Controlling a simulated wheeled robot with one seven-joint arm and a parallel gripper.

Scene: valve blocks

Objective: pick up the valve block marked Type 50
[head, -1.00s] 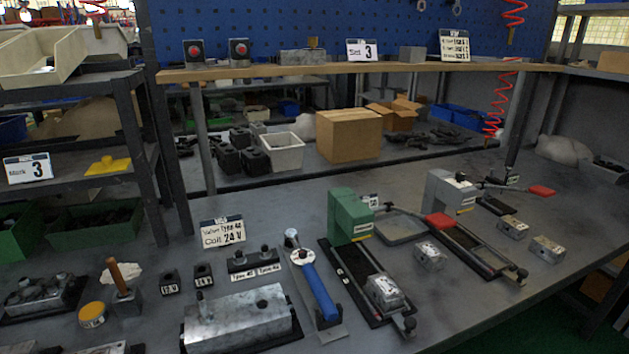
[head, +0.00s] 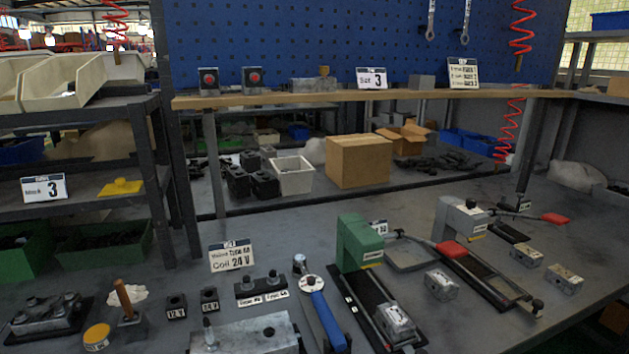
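Several small silver valve blocks are on the bench in the head view. One valve block (head: 395,322) sits on the black base of the green fixture (head: 358,243). Another valve block (head: 441,284) lies on the bench right of that fixture. Two more lie at the right, one valve block (head: 527,255) farther back and one valve block (head: 565,279) nearer the bench edge. Their markings are too small to read, so I cannot tell which is Type 50. My gripper is not in view.
A sign (head: 231,257) reads "Valve Type", its number unclear, and "Coil 24 V". A grey fixture (head: 458,218) with a red-handled lever stands behind the loose blocks. A blue-handled tool (head: 325,313) lies left of the green fixture. A shelf (head: 340,95) spans the back.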

